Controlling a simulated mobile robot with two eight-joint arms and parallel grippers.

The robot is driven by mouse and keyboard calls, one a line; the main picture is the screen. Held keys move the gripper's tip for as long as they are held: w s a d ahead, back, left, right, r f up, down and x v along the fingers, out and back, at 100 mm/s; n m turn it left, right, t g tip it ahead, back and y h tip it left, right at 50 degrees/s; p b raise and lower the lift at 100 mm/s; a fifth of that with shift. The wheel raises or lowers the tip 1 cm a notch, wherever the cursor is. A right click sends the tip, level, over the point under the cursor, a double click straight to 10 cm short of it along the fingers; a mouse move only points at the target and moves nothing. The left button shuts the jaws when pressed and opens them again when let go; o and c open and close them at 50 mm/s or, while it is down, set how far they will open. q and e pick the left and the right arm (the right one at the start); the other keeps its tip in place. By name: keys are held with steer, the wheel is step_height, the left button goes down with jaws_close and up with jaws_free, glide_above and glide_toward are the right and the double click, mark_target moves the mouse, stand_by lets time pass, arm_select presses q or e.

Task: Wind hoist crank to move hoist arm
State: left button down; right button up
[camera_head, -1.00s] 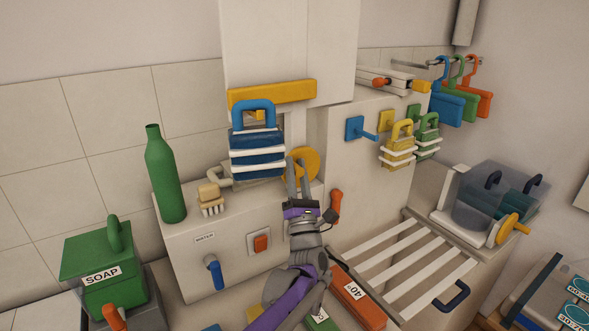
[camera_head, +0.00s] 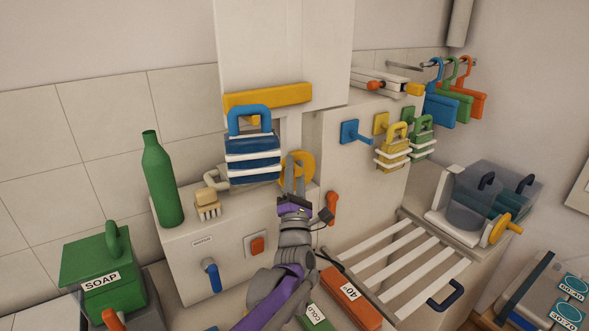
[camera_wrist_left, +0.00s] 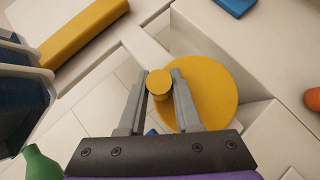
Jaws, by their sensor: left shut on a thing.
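The hoist crank is a yellow disc (camera_head: 305,166) with a stubby yellow knob (camera_wrist_left: 158,82), beside a white post. My left gripper (camera_head: 293,160) reaches up from below and is shut on the knob, with one finger on each side in the left wrist view (camera_wrist_left: 158,90). In the head view my fingers hide the knob and part of the disc. A yellow bar (camera_head: 267,98), apparently the hoist arm, sits above left of the crank. A blue and white strapped bundle (camera_head: 252,158) hangs under it by a blue handle. My right gripper is not in view.
A green bottle (camera_head: 162,185) and a brush (camera_head: 207,204) stand left on the white box. An orange-red lever (camera_head: 332,206) is right of my wrist. Strapped yellow (camera_head: 393,153) and green bundles hang at right. A slatted rack (camera_head: 405,262) is lower right.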

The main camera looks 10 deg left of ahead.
arm_select(q)
steer(key=c, duration=0.6)
jaws_free()
steer(key=b+v, duration=0.2)
steer(key=v, duration=0.9)
steer(key=shift+r, duration=0.1)
